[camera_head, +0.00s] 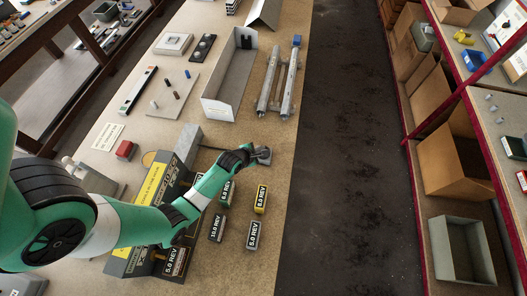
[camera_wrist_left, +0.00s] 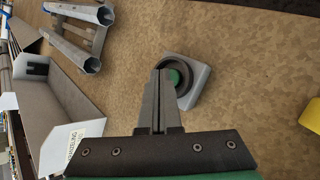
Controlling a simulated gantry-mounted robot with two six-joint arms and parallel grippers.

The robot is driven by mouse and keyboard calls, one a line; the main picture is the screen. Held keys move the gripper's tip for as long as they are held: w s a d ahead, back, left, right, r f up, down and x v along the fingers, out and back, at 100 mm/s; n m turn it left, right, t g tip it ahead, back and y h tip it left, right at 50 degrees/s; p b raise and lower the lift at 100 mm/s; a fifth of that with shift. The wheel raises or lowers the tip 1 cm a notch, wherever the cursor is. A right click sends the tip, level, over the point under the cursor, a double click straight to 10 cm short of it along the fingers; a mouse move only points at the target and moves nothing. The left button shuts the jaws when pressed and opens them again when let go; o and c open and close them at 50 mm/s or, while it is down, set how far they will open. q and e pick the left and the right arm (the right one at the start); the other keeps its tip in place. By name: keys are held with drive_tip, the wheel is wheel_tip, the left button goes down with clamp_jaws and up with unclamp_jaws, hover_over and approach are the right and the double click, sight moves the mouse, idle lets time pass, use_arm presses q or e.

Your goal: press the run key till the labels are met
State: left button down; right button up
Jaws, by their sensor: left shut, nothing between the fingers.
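The run key is a small grey block with a dark ring and a green button (camera_wrist_left: 174,77) in the left wrist view. In the head view the grey block (camera_head: 264,157) sits on the bench near its right edge, partly behind my gripper. My left gripper (camera_head: 253,149) is shut and empty, its tips at the key. In the left wrist view the closed fingertips (camera_wrist_left: 161,74) overlap the button's left side; I cannot tell whether they touch it. My right gripper is not in view.
A dark machine with a yellow panel (camera_head: 153,184) is partly behind my left arm. A grey open tray (camera_head: 211,104) and two metal profiles (camera_head: 288,85) lie farther back. A red button box (camera_head: 125,150) is at left. Shelves with boxes (camera_head: 454,160) stand across the dark floor.

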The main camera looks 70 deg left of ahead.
use_arm(q)
drive_tip(key=shift+f, duration=0.15)
idle(0.4)
drive_tip(key=shift+f+b, duration=0.35)
drive_tip(key=shift+b, duration=0.05)
drive_tip(key=shift+r+p, duration=0.45)
drive_tip(key=shift+p, duration=0.1)
wheel_tip(320, 180, up, 6)
drive_tip(key=p, duration=0.6)
drive_tip(key=shift+r, duration=0.1)
